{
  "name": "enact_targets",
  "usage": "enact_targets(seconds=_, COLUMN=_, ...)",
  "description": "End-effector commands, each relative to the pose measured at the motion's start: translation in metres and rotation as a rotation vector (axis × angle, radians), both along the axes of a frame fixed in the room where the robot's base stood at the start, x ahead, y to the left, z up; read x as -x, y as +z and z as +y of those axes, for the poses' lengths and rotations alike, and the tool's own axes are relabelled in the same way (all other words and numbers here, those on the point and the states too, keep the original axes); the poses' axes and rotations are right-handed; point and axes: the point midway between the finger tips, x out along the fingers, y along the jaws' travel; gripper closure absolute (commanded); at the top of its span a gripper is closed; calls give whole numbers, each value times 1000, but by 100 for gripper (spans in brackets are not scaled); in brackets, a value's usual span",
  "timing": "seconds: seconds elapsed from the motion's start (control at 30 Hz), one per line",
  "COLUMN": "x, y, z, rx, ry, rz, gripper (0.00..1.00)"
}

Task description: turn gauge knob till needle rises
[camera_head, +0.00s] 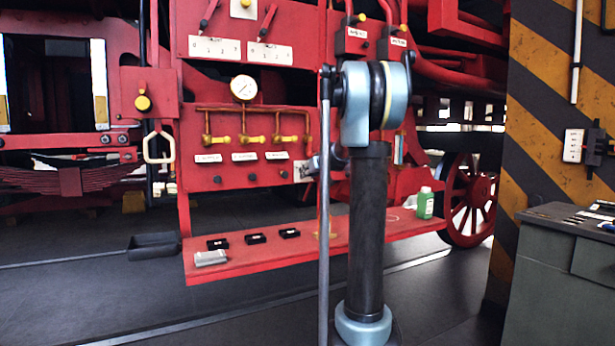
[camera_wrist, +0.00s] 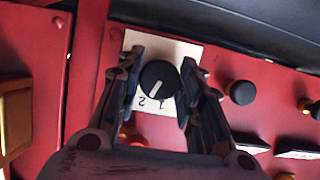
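The gauge knob (camera_wrist: 159,80) is round and black with a white pointer line. It sits on a cream plate with number marks, which look upside down in the wrist view. My gripper (camera_wrist: 161,66) is open, with one finger on each side of the knob. I cannot tell whether either finger touches it. In the head view a pale plate (camera_head: 303,172) shows beside my arm, and the knob and fingers are largely hidden there. The round white gauge (camera_head: 243,88) is on the red panel above the brass valves. Its needle is too small to read surely.
Black knobs (camera_wrist: 240,92) stand on the red panel close to the right finger. Brass valves (camera_head: 246,140) and pipes are to the left in the head view. A red shelf (camera_head: 335,240) below holds small black boxes, a grey block and a green bottle (camera_head: 425,203).

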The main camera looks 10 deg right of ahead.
Motion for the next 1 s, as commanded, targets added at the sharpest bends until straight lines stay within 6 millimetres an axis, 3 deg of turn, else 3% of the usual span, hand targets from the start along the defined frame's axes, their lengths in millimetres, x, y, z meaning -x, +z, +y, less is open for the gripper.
enact_targets(seconds=0.47, x=-1, y=0, z=-1, rx=-82, ry=-1, rz=27, gripper=90)
enact_targets(seconds=1.0, x=-2, y=-1, z=-3, rx=-472, ry=-2, rz=151, gripper=90)
